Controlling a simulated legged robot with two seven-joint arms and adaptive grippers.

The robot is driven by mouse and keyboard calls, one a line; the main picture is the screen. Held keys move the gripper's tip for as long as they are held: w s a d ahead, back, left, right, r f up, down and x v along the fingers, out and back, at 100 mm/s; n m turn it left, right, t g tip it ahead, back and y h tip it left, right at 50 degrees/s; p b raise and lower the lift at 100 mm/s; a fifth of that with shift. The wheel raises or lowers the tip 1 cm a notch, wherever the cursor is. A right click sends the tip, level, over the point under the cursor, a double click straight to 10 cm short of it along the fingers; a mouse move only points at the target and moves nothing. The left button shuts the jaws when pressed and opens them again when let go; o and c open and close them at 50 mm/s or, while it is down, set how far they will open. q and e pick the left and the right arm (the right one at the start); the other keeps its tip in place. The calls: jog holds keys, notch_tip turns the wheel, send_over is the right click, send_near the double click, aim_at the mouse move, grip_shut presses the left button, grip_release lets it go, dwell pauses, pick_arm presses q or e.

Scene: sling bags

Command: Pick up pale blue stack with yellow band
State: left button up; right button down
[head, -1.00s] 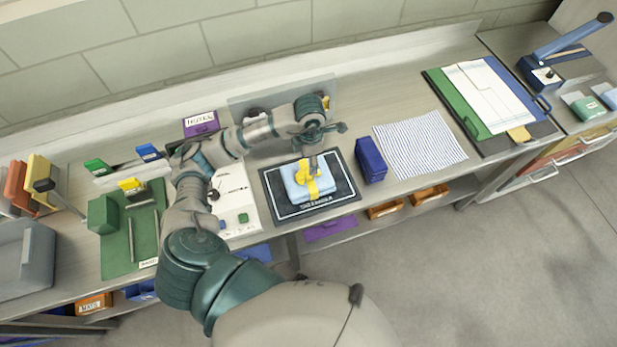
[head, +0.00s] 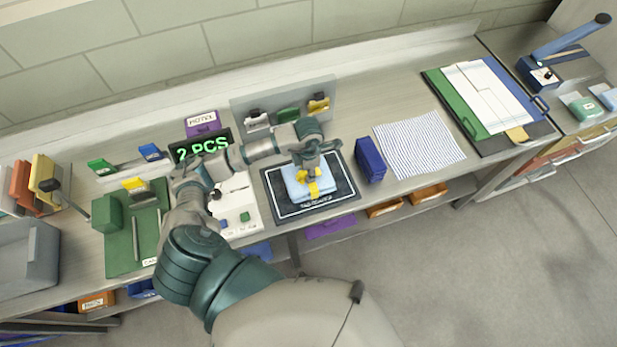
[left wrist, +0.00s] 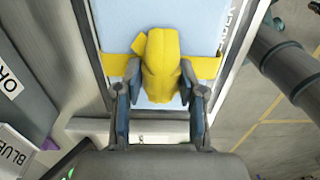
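The pale blue stack (head: 297,191) lies on a dark mat with a white border (head: 343,193) in the middle of the bench. A yellow band with a raised knot (head: 313,188) crosses it. In the left wrist view the yellow knot (left wrist: 162,65) stands up from the pale blue surface (left wrist: 196,22). My left gripper (head: 311,168) is low over the stack and points down. The gripper partly hides the stack in the head view. My right gripper is not in view.
A dark blue block (head: 370,160) stands just right of the mat, beside a striped cloth (head: 420,143). A grey panel with clips (head: 245,103) and a "2 PCS" display (head: 202,147) stand behind. A green mat (head: 120,250) with a green box lies left.

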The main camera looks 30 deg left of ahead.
pick_arm(q)
grip_shut()
jog(key=shift+w+r, duration=0.1)
jog(key=shift+r, duration=0.05)
